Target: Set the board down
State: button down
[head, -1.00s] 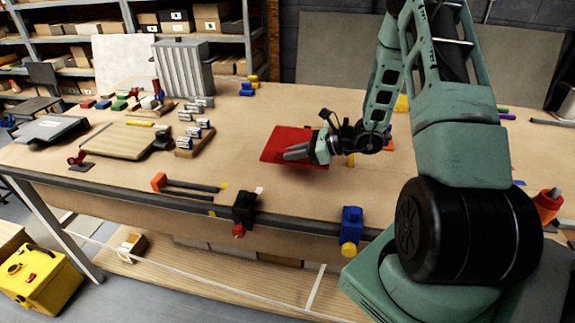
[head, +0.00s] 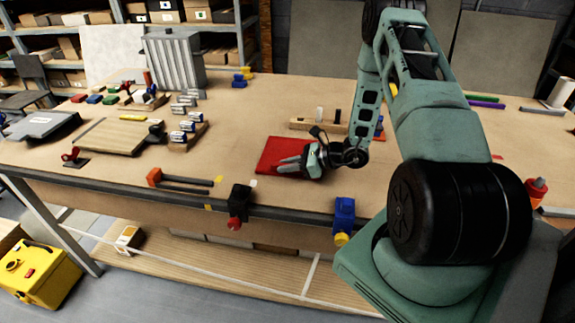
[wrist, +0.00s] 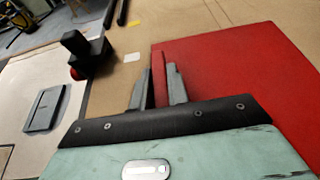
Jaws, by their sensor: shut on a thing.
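The red board (head: 276,148) is a flat, square-cornered panel at the front middle of the bench. It also fills much of the right side of the wrist view (wrist: 235,85). My gripper (head: 280,165) is shut on the board; in the wrist view its two fingers (wrist: 159,88) have a red edge strip between them. The board looks roughly level and low over the bench top (head: 235,115). I cannot tell whether it touches the wood. My gripper hides part of its right side.
A hammer (head: 185,181) lies left of the board. A black clamp (head: 239,203) and a blue clamp (head: 344,212) sit on the front edge. A wooden strip with pegs (head: 318,124) lies behind. Bare bench lies between board and battery-like cylinders (head: 188,126).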

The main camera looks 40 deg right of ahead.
jog(key=shift+f, duration=0.2)
jog(key=c, duration=1.4)
grip_release()
jog(key=shift+o, duration=0.2)
jog(key=shift+r, duration=0.15)
